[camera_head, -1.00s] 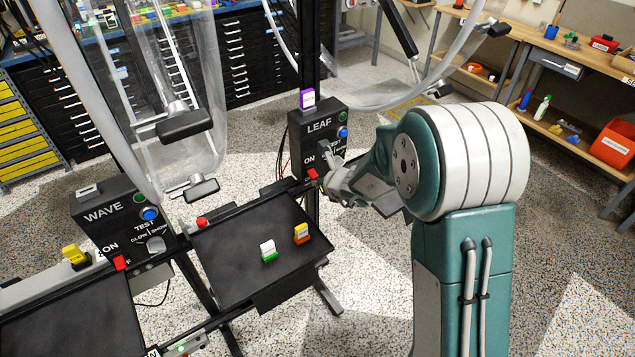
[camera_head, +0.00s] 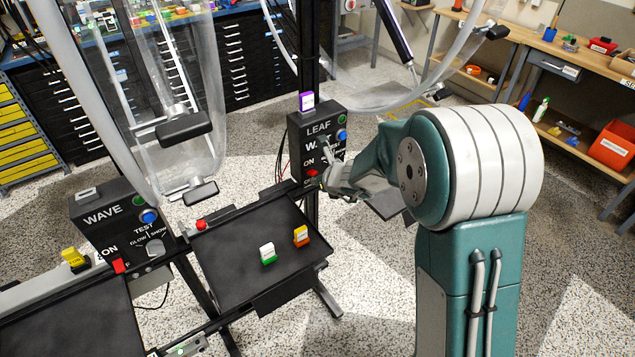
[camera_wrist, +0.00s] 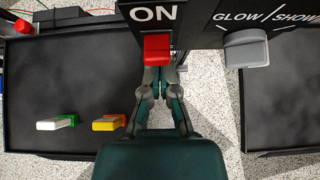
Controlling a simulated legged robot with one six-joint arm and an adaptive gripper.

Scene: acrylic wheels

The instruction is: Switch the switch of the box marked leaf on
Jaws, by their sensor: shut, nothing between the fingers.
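The black box marked LEAF (camera_head: 306,142) stands on a dark post in the head view. Its red switch (camera_wrist: 157,47) sits under the word ON in the wrist view, and it also shows in the head view (camera_head: 312,173). My gripper (camera_wrist: 162,72) is shut and empty, its fingertips just below the red switch. I cannot tell whether the tips touch it. In the head view my gripper (camera_head: 326,182) is at the lower front of the box. The grey GLOW/SHOW knob (camera_wrist: 246,48) is right of the switch in the wrist view.
A black tray (camera_head: 225,270) below the box holds a white-green block (camera_head: 267,252) and an orange block (camera_head: 301,235). The box marked WAVE (camera_head: 105,215) stands to the left with its own red switch (camera_head: 119,266). Clear curved tubing hangs above.

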